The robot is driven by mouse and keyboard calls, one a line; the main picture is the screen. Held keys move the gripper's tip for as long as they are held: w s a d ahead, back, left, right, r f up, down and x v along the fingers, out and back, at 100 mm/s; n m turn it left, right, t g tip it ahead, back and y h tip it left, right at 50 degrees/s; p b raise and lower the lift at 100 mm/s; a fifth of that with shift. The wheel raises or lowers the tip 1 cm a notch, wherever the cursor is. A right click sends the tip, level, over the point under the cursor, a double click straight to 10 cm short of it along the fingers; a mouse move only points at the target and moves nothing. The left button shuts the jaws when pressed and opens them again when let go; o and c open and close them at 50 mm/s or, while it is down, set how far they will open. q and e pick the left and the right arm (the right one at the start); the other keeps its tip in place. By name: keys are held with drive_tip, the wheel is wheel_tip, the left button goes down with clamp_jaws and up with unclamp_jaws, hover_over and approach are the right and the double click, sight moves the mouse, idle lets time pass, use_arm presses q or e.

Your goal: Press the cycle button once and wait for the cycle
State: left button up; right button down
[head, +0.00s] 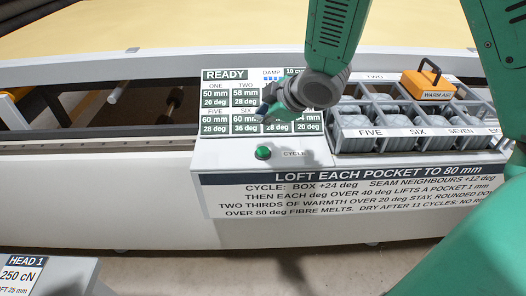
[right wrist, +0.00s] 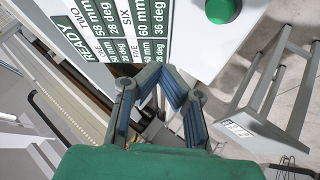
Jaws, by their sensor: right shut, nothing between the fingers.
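The green cycle button (head: 263,152) sits on the white console's sloped front, left of the label "CYCLE". It also shows in the right wrist view as a round green button (right wrist: 222,8) at the top edge. My right gripper (head: 264,112) is shut and empty above the button, in front of the display panel, apart from the button. In the right wrist view the fingers of my right gripper (right wrist: 160,78) point toward the panel, with the button off to their upper right. The display panel (head: 226,75) reads "READY" with heights and temperatures for the pockets. My left gripper is not in view.
A grey rack of pockets (head: 372,146) stands right of the button, with an orange "WARM AIR" box (head: 428,84) on it. An instruction sign (head: 330,190) covers the console front. A "HEAD 1" unit (head: 45,275) is at lower left. Beige fabric (head: 200,25) lies behind.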

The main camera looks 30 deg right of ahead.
sight(264, 150)
drive_tip(key=f+b, duration=0.1)
drive_tip(key=f, duration=0.1)
drive_tip(key=a+f+b, duration=0.1)
drive_tip(key=b, duration=0.1)
drive_tip(key=shift+f, duration=0.35)
drive_tip(key=f+b, duration=0.1)
drive_tip(key=d+f+b, duration=0.2)
drive_tip(key=shift+f, duration=0.4)
drive_tip(key=shift+f+b, duration=0.3)
drive_tip(key=shift+f, duration=0.15)
drive_tip(key=shift+a+r, duration=0.25)
drive_tip(key=shift+a, duration=0.6)
drive_tip(key=shift+d+f, duration=0.2)
drive_tip(key=shift+d, duration=0.6)
drive_tip(key=shift+a+r, duration=0.15)
drive_tip(key=shift+a, duration=0.5)
drive_tip(key=shift+d+f, duration=0.45)
drive_tip(key=shift+d, duration=0.25)
drive_tip(key=shift+f, duration=0.1)
drive_tip(key=shift+a, duration=0.35)
